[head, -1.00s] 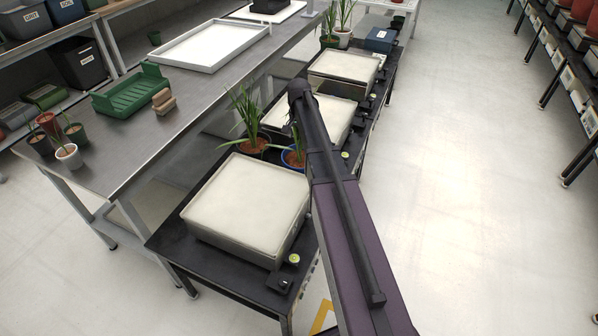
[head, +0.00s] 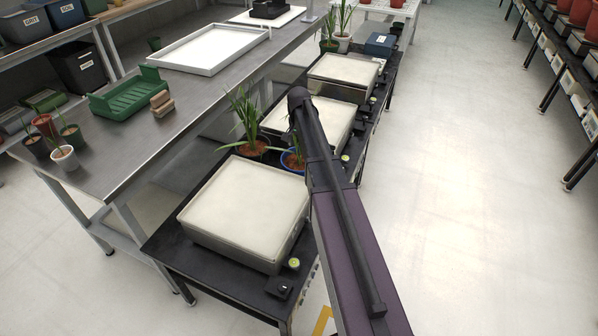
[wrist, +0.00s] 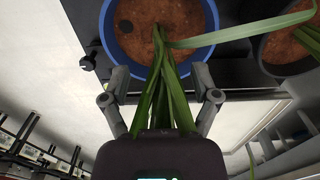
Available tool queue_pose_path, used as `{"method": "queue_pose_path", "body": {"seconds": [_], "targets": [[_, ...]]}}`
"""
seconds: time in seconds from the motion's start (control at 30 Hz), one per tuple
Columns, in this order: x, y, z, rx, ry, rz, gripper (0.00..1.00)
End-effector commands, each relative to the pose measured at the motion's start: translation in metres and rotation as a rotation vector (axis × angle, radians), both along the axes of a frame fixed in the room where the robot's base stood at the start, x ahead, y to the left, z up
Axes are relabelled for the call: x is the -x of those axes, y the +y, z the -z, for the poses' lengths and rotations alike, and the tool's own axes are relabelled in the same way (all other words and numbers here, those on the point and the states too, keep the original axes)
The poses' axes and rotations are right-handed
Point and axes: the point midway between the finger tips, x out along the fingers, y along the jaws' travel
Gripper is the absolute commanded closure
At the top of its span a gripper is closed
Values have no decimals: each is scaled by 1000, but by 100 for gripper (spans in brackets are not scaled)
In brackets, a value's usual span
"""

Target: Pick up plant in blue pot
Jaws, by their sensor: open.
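The blue pot (head: 287,163) stands on the dark bench between two scales in the head view, partly hidden behind my arm. In the wrist view the blue pot (wrist: 112,52) is at the top, with brown soil and a dark spot inside it. Its long green leaves (wrist: 165,90) run down between my fingers towards the gripper body. My gripper (wrist: 161,98) is open, with one finger on each side of the leaves and the fingertips just short of the pot's rim. In the head view the gripper is hidden behind my arm.
Another potted plant (head: 252,146) stands left of the blue pot; its pot also shows in the wrist view (wrist: 290,52). A near scale (head: 245,200) and a middle scale (head: 325,120) flank the pots.

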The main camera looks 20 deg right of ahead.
Motion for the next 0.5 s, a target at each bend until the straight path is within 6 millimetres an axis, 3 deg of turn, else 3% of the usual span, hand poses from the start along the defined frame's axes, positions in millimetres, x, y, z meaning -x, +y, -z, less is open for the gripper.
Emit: {"method": "queue_pose_path", "body": {"seconds": [0.5], "targets": [[-1, -2, 41, 0, 0, 0, 21]]}}
